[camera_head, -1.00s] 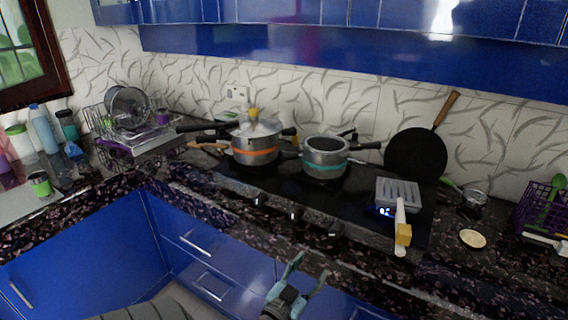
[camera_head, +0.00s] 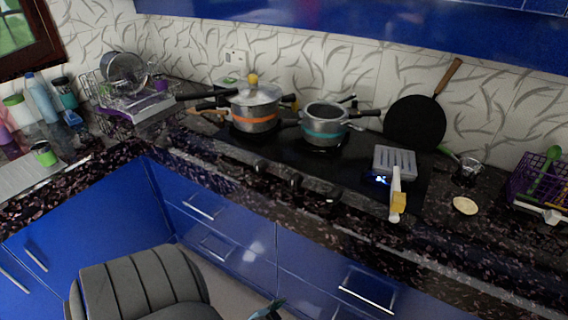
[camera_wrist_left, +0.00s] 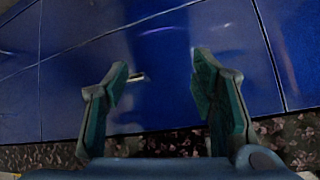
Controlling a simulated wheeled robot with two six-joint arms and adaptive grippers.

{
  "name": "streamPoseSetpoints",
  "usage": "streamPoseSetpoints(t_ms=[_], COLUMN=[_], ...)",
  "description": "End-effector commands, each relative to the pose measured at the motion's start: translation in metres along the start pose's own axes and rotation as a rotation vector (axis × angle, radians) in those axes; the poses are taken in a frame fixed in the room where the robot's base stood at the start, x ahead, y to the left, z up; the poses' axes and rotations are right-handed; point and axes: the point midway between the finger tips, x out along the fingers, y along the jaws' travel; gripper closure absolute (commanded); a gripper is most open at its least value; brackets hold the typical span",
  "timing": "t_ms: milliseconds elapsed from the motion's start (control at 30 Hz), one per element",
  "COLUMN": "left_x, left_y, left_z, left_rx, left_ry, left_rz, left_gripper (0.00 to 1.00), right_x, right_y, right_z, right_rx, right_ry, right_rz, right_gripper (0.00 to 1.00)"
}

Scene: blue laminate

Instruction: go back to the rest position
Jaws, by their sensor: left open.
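My left gripper is open and empty in the left wrist view (camera_wrist_left: 160,72). Its two teal fingers stand apart in front of blue cabinet fronts, with a strip of speckled counter along the bottom. In the head view only a teal finger part of it (camera_head: 267,309) shows at the bottom edge, low in front of the blue drawers and away from the counter. The rest of that gripper is cut off. My right gripper is in neither view.
On the black hob stand a lidded orange-striped pot (camera_head: 253,122), a teal-striped pot (camera_head: 325,132) and a slotted turner (camera_head: 395,165). A dark pan (camera_head: 414,124) leans on the wall. A grey ribbed chair back (camera_head: 140,285) stands at the lower left. Blue drawers (camera_head: 250,240) line the counter.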

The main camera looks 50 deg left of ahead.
Motion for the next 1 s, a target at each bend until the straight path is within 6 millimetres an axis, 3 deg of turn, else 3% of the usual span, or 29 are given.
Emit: streamPoseSetpoints(t_ms=[133,733,767,867,1000], left_x=[-0.001,-0.001,-0.002,-0.014,-0.056], left_y=[0.003,0.004,0.006,0.015,0.038], left_z=[0.009,0.012,0.021,0.082,0.185], left_rx=[-0.001,-0.039,-0.055,-0.073,-0.058], left_ry=[-0.026,-0.038,-0.067,-0.236,-0.539], left_rz=[0.006,0.012,0.019,0.039,0.051], left_gripper=[0.48,0.48,0.48,0.48,0.48], right_x=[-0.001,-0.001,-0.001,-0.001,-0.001], right_y=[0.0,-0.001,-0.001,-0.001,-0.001], right_z=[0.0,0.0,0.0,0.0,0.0], right_rx=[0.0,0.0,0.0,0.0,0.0], right_ry=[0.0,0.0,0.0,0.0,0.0], right_rz=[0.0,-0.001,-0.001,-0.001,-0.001], right_gripper=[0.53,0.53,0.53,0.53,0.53])
